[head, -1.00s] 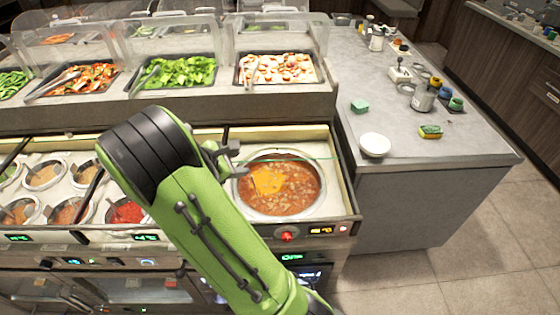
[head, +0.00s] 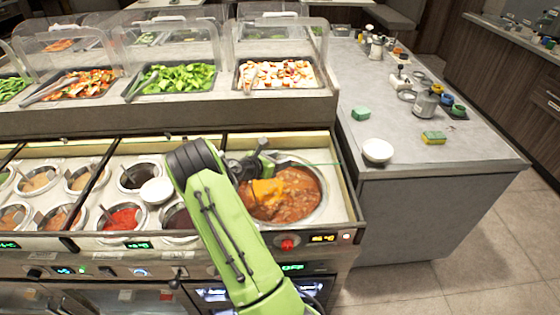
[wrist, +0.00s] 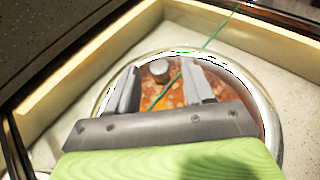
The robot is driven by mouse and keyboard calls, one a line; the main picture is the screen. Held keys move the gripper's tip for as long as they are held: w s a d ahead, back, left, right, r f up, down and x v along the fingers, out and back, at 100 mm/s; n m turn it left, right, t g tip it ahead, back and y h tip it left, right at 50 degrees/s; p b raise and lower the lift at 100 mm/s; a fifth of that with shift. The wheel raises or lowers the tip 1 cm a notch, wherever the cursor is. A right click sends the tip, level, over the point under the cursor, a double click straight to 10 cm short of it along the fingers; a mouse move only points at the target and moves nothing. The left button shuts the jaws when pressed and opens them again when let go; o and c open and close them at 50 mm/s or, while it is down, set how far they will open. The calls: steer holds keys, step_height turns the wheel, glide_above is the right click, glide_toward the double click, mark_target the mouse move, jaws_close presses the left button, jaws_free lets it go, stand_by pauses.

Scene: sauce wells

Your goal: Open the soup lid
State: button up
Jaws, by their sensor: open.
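The soup well (head: 322,200) holds orange-brown soup at the right end of the counter. In the wrist view, a clear round lid with a shiny rim (wrist: 272,120) seems to cover the soup. A small grey knob (wrist: 158,72) shows near its middle. My gripper (head: 262,160) is over the back left part of the well. In the wrist view, my gripper (wrist: 160,68) is open, with one finger on each side of the knob in the picture. Whether the fingers are level with the knob or above it, I cannot tell. My arm hides the well's left side in the head view.
Smaller sauce wells (head: 122,218) and a white round item (head: 157,190) lie to the left. Food trays (head: 276,74) under clear guards stand behind. A grey side counter (head: 440,165) on the right holds a white bowl (head: 378,151), sponges and jars.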

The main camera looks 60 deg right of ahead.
steer(key=shift+d+f, duration=0.25)
steer(key=shift+d, duration=0.3)
jaws_close()
